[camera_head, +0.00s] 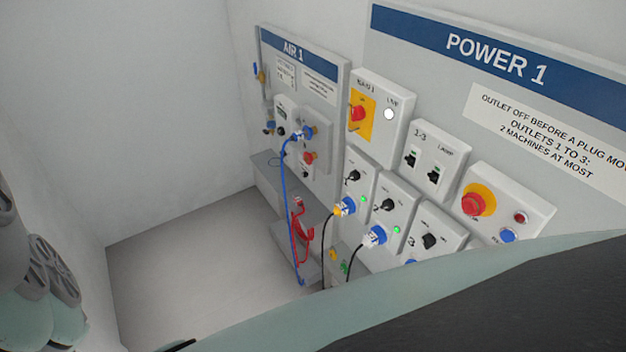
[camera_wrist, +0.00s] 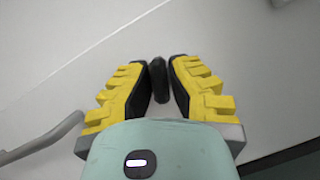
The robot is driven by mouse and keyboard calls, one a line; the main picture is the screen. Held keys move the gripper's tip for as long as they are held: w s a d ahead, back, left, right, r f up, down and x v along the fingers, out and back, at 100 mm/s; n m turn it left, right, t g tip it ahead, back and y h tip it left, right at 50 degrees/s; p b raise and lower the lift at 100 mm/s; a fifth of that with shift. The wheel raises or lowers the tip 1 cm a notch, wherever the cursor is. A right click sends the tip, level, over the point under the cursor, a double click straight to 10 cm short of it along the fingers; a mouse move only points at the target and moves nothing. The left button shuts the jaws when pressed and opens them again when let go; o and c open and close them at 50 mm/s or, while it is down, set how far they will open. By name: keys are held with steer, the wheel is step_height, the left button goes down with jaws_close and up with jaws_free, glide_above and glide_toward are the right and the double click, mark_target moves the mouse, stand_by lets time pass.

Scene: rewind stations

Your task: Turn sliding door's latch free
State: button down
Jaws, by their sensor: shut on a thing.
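In the wrist view my gripper (camera_wrist: 160,72) has its two yellow fingers with black pads closed in on a small dark upright piece. This dark piece (camera_wrist: 159,82) looks like the latch, standing out from a pale grey surface (camera_wrist: 220,35) that looks like the sliding door. Its base and the contact faces are partly hidden by the pads. The head view shows neither the latch nor my gripper.
A grey bar handle (camera_wrist: 45,140) lies left of my gripper. In the head view, the AIR 1 panel (camera_head: 325,92) with a blue hose (camera_head: 287,190) and the POWER 1 panel (camera_head: 430,75) with switches and plugs line the wall. The floor (camera_head: 185,260) at left is clear.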

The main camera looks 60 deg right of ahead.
steer(key=m+t+y+b, duration=0.1)
steer(key=m+b, duration=0.1)
steer(key=m, duration=0.2)
steer(key=shift+f, duration=0.2)
steer(key=m+t+b, duration=0.1)
steer(key=m+t, duration=0.1)
steer(key=m, duration=0.3)
steer(key=shift+r+y, duration=0.1)
steer(key=shift+y, duration=0.3)
steer(key=m+t, duration=0.1)
steer(key=m, duration=0.1)
steer(key=m+t, duration=0.1)
steer(key=m, duration=0.2)
steer(key=shift+r+t+b, duration=0.1)
steer(key=shift+t+b, duration=0.2)
steer(key=shift+t, duration=0.1)
steer(key=shift+m+t, duration=1.1)
steer(key=shift+m, duration=1.1)
steer(key=shift+m+h, duration=0.3)
steer(key=c, duration=1)
jaws_free()
steer(key=shift+a, duration=0.15)
